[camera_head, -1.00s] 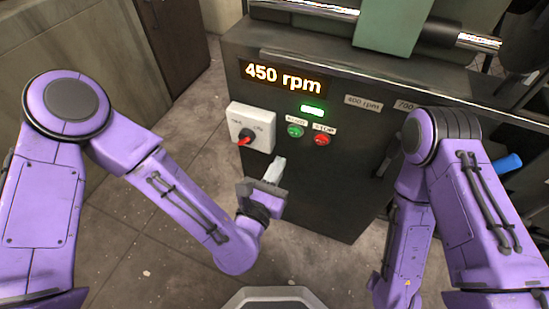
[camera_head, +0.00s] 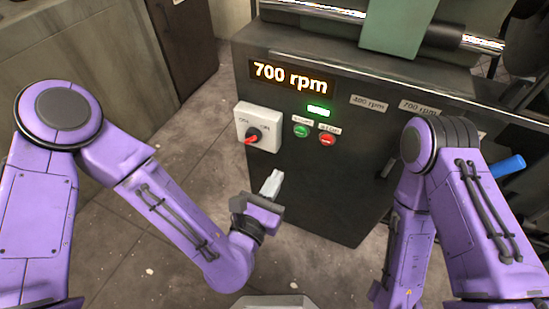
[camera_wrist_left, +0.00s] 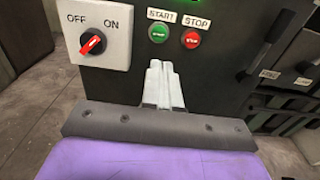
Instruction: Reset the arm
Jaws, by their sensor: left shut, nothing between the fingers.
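My left arm (camera_head: 165,200) comes in from the left in the head view. Its gripper (camera_head: 273,181) is shut and empty, in front of the dark machine cabinet (camera_head: 330,195), below the buttons and apart from them. In the left wrist view the closed pale fingers (camera_wrist_left: 163,84) point at the cabinet below the start button. My right arm (camera_head: 450,200) shows at the right; its gripper is out of view.
The cabinet carries a white switch box (camera_head: 258,127) with a red knob, a green start button (camera_head: 302,131), a red stop button (camera_head: 327,140) and a lit green lamp (camera_head: 318,111). The display (camera_head: 290,76) reads 700 rpm. A blue handle (camera_head: 507,166) is at right. Floor is clear at left.

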